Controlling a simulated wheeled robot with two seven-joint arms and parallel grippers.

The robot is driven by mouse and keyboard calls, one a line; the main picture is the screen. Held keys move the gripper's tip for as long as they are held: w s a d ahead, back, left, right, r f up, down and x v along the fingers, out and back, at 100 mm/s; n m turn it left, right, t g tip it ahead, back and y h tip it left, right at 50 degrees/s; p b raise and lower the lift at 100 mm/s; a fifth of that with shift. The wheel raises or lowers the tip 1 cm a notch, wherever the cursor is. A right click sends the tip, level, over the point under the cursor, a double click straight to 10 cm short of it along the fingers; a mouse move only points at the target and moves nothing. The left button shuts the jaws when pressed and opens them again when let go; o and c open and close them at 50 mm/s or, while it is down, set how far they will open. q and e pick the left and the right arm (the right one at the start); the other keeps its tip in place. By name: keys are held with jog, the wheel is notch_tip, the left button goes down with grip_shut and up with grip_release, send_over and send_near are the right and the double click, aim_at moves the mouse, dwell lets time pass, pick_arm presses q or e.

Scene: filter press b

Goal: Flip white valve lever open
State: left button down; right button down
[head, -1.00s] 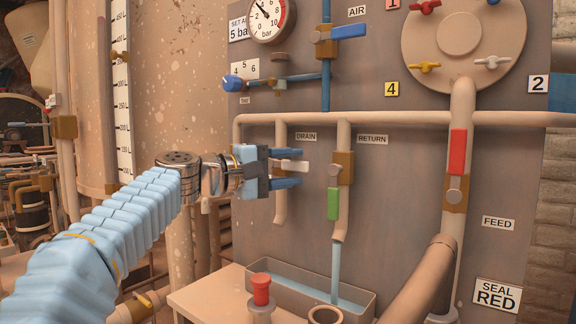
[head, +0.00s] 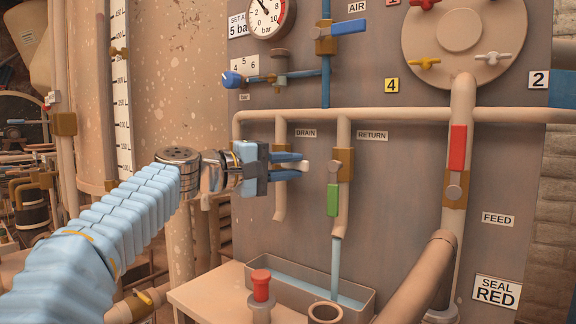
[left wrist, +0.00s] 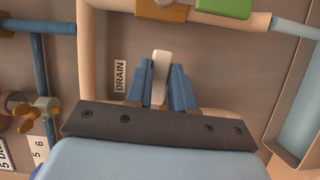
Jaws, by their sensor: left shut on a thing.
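The lever's pivot is mostly hidden by the fingers. My right gripper is not in view.
The return pipe with its green lever (head: 333,200) is close to the right of the fingers. A blue-handled valve (head: 234,79) is above left. Below are a water trough (head: 345,291) and a red-topped post (head: 261,286). A red lever (head: 457,148) is farther right.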

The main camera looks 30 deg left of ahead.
pick_arm(q)
jog(key=a+f+m+g+y+b, duration=0.2)
jog(key=a+f+m+y, duration=0.4)
jog(key=m, duration=0.6)
jog(key=shift+w+m+y+b, duration=0.25)
jog(key=shift+m+y+b, duration=0.05)
jog(key=shift+m+y, duration=0.1)
dwell(0.3)
jog(key=shift+a, duration=0.2)
dwell(0.3)
jog(key=c, duration=1)
grip_release()
jog(key=shift+o, duration=0.2)
jog(key=d+v, duration=0.1)
jog(key=v, duration=1.2)
jog(key=shift+s+a+r, duration=0.35)
jog(key=shift+a, duration=0.05)
